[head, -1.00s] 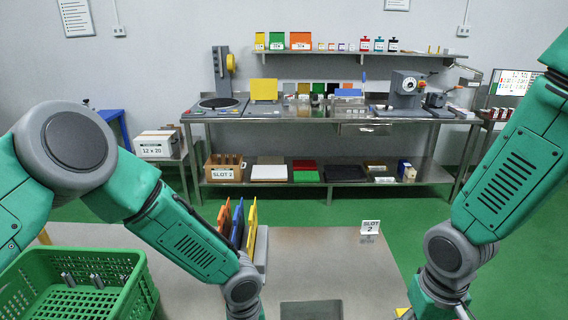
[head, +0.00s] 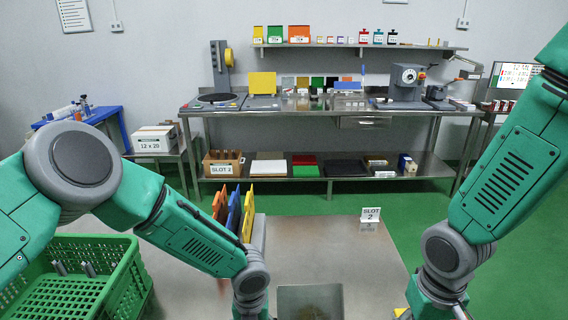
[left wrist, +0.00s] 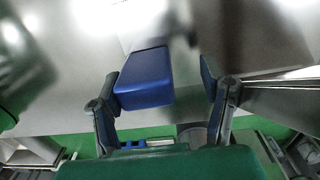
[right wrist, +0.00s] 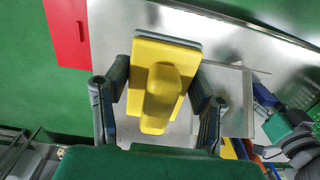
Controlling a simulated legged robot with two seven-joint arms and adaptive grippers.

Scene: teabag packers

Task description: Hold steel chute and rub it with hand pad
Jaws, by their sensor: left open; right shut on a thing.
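The steel chute (head: 310,302), a grey open-topped shape with a darker inside, is at the bottom middle of the head view, cut by the frame edge. My right gripper (right wrist: 162,92) is shut on the yellow hand pad (right wrist: 165,50), which has a raised grip and a grey underside. My left gripper (left wrist: 158,85) is open, its fingers on either side of a blue block (left wrist: 145,78). The block is close to the left finger; whether they touch is unclear. Both gripper tips are out of the head view.
A green crate (head: 128,285) stands at the left of the table. Coloured upright panels (head: 235,210) stand beside my left forearm. A SLOT 2 sign (head: 371,213) stands at the table's far right. The tabletop (head: 310,240) between panels and sign is clear.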

